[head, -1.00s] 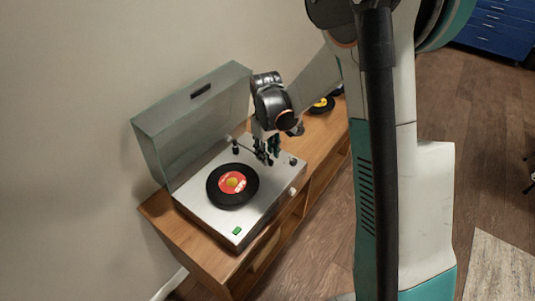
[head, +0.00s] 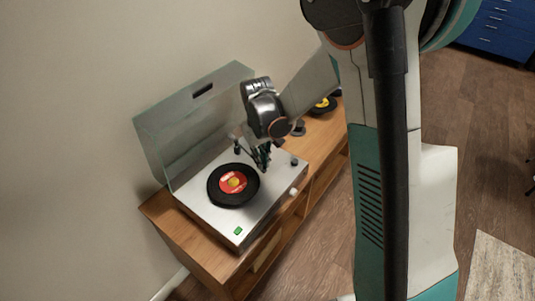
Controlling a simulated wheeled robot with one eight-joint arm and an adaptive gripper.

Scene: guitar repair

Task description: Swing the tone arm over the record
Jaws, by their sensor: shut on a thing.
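The turntable (head: 211,216) sits on the wooden cabinet with its clear lid (head: 180,119) standing open behind it. A black record with a red label (head: 233,184) lies on its platter. My gripper (head: 262,167) is low at the record's upper right edge, fingers pointing down, shut on the tone arm. The tone arm itself is mostly hidden behind my fingers and too small to make out clearly. A dark post (head: 237,147) stands at the back of the deck, left of my gripper.
A second record with a yellow label (head: 322,104) lies farther along the cabinet (head: 190,251). The open lid rises close to the left of my wrist. A blue drawer chest (head: 496,28) stands far off at the upper right. Floor is clear right of the cabinet.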

